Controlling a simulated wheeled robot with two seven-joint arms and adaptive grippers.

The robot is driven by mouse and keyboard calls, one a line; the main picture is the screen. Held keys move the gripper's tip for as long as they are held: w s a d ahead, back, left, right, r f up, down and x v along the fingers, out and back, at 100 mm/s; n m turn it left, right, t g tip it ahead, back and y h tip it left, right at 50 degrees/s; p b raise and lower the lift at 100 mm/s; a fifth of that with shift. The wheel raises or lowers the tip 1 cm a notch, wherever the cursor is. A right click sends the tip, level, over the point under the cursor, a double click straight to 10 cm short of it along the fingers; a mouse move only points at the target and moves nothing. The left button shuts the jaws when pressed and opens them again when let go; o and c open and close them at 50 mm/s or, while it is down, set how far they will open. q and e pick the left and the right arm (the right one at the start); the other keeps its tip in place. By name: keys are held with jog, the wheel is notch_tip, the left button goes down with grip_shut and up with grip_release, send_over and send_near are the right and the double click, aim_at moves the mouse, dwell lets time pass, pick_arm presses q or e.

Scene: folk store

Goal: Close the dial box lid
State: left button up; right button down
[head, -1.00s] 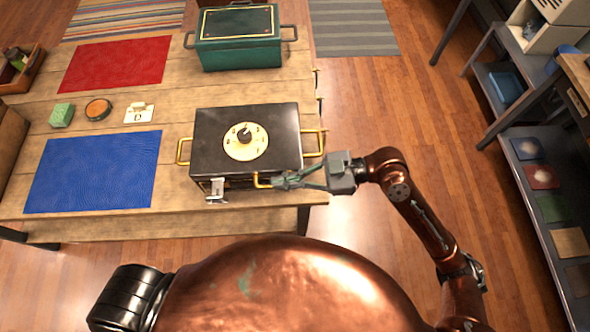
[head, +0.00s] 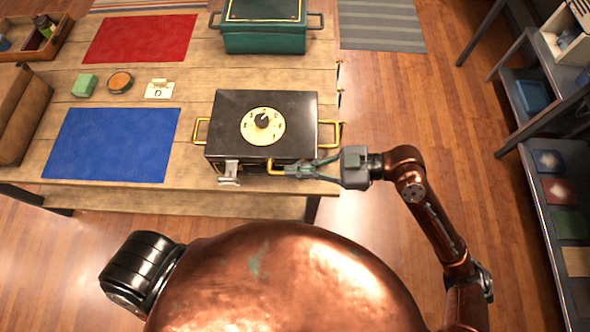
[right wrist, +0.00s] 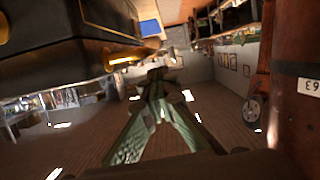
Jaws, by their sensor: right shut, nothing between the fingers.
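The dial box (head: 230,128) is black, with a cream round dial (head: 262,125) and dark knob on its lid. The lid lies level over the box; whether it is fully seated cannot be told. Brass handles show at its left (head: 200,131) and right (head: 330,134), and a silver latch (head: 229,172) hangs at the front. My right gripper (head: 297,168) is shut and empty at the box's front right, by a brass piece (head: 276,168). In the right wrist view, its fingers (right wrist: 158,90) meet beside and below the dark box edge (right wrist: 60,62). My left gripper is not in view.
The box stands near the front edge of a wooden table (head: 190,165). A blue mat (head: 112,145) lies to its left and a green box (head: 264,35) stands behind. A red mat (head: 140,38) and small items lie at the back left. A shelf (head: 545,150) stands far right.

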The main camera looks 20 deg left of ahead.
jog(key=r+v, duration=0.2)
jog(key=v, duration=0.8)
jog(key=shift+s+d+p, duration=0.15)
jog(key=shift+s+p, duration=0.15)
jog(key=shift+r, duration=0.1)
